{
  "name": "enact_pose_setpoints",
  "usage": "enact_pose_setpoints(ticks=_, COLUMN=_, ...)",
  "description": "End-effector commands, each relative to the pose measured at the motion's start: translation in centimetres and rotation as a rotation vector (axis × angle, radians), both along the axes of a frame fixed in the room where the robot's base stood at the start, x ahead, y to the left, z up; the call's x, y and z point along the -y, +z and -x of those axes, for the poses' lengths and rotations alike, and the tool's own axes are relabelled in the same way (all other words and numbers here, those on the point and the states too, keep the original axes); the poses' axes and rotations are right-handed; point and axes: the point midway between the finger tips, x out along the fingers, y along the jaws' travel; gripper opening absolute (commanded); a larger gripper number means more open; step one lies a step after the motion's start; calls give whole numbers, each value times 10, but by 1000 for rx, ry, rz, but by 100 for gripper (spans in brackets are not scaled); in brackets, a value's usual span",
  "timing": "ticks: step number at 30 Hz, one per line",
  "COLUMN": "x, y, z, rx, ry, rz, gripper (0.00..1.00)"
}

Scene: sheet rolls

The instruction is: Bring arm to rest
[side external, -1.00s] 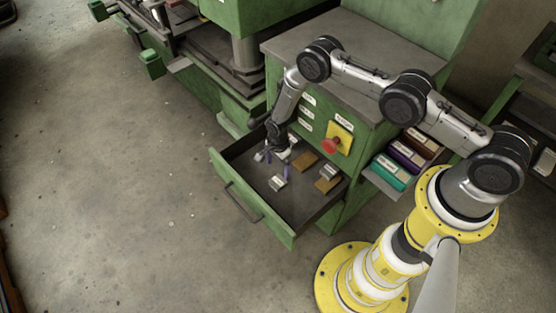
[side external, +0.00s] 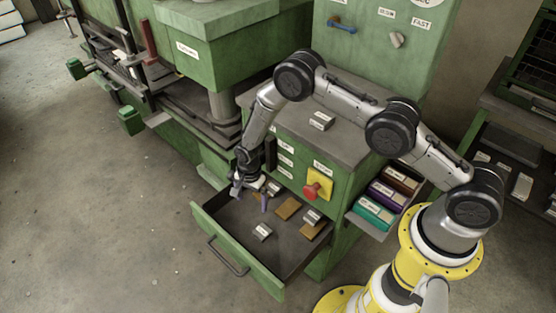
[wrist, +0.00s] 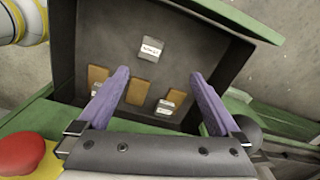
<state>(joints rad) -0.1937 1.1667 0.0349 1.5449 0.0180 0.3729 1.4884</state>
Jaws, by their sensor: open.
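My gripper (side external: 250,196) is open and empty, with its two purple fingers apart. It hangs above the rear left part of the pulled-out green drawer (side external: 238,254). In the wrist view the fingers (wrist: 159,76) point towards the drawer floor, and nothing is between them. A grey block with a white label (wrist: 152,48) lies on the drawer floor beyond the fingertips. Flat tan pieces (wrist: 140,91) and other labelled grey blocks (wrist: 165,107) lie nearer the cabinet. My arm reaches over the cabinet top from the yellow base at the right.
The green cabinet (side external: 345,195) has a red button (side external: 312,190) on a yellow plate. Another labelled block (side external: 321,121) sits on its top. A side tray holds teal, purple and brown boxes (side external: 388,196). Green machinery (side external: 215,50) stands behind; open floor (side external: 110,220) lies left.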

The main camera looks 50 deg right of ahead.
Motion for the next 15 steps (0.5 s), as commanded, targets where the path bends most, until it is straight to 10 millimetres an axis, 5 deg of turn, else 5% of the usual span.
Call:
enact_pose_setpoints(ticks=5, x=-11, y=96, z=-4, rx=51, ry=243, rz=-5, gripper=100)
enact_pose_setpoints(ticks=15, x=21, y=258, z=28, rx=162, ry=514, rz=22, gripper=100)
